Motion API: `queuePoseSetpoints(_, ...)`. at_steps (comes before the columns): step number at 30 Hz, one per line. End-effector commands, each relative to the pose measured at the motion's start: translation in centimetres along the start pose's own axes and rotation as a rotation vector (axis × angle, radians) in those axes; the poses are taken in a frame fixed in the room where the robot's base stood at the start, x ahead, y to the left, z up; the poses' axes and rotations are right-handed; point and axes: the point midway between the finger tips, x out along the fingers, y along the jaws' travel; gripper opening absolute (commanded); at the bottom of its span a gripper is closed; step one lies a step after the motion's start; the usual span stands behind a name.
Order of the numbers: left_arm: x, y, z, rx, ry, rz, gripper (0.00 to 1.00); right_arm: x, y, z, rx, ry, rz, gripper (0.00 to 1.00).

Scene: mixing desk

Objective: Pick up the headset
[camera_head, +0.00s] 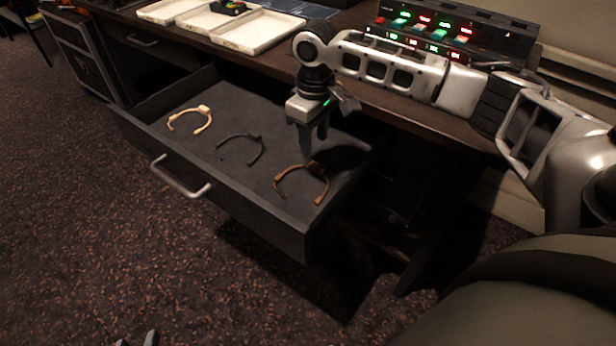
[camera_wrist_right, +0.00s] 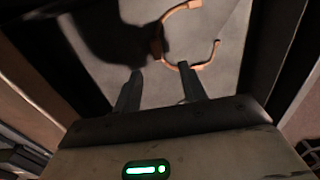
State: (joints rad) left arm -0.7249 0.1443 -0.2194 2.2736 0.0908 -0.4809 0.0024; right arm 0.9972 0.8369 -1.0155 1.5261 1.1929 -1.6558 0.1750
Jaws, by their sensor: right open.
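Three open-ring headsets lie apart in the open drawer: a pale tan one (camera_head: 205,110) on the left, a dark grey one (camera_head: 256,137) in the middle and a copper-brown one (camera_head: 316,168) on the right. My right gripper (camera_head: 314,146) points down above the drawer, just over the copper headset's back edge. It is open and empty. In the right wrist view, the copper headset (camera_wrist_right: 207,58) lies beyond the fingertips (camera_wrist_right: 162,82), closer to the right finger; contact is not clear. Only the fingertips of my left gripper (camera_head: 137,339) show at the bottom edge, apart, with nothing between them.
The grey drawer (camera_head: 180,225) has raised walls and a front handle (camera_head: 180,182). The desk top (camera_head: 270,55) overhangs its back, close to my right arm. White trays (camera_head: 250,40) and a mixer with lit buttons (camera_head: 450,35) stand on the desk. The carpet in front is clear.

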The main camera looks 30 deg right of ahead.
Motion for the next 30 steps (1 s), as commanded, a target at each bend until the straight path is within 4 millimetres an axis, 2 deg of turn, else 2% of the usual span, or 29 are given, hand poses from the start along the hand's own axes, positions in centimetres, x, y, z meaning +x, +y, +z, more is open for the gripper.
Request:
queuePoseSetpoints(2, 0.0, 0.0, -0.1, 0.002, 0.007, 0.001, 0.36, 1.2, 0.0, 0.0, 0.000, -0.002, 0.000, 0.42)
queuePoseSetpoints(8, 0.0, 0.1, -0.3, 0.004, 0.017, 0.003, 0.36, 2.4, 0.0, 0.0, 0.000, 0.000, 0.000, 0.42)
queuePoseSetpoints(15, 0.4, 0.0, 0.4, 0.009, 0.019, 0.004, 0.36, 6.0, 0.4, -0.2, 0.000, -0.001, 0.000, 0.42)
queuePoseSetpoints(18, 0.4, 0.0, 0.3, 0.012, 0.023, 0.005, 0.36, 6.9, 0.4, -0.1, -0.001, -0.001, 0.000, 0.42)
queuePoseSetpoints(26, 0.2, 0.1, -0.1, 0.014, 0.030, 0.007, 0.36, 7.1, 0.4, -0.2, -0.001, 0.001, 0.000, 0.42)
queuePoseSetpoints(27, 0.2, 0.1, -0.1, 0.014, 0.030, 0.007, 0.36, 7.1, 0.4, -0.2, -0.001, 0.001, 0.000, 0.36)
queuePoseSetpoints(30, 0.2, 0.1, 0.0, 0.014, 0.029, 0.007, 0.36, 7.0, 0.4, -0.2, -0.001, 0.001, 0.000, 0.08)
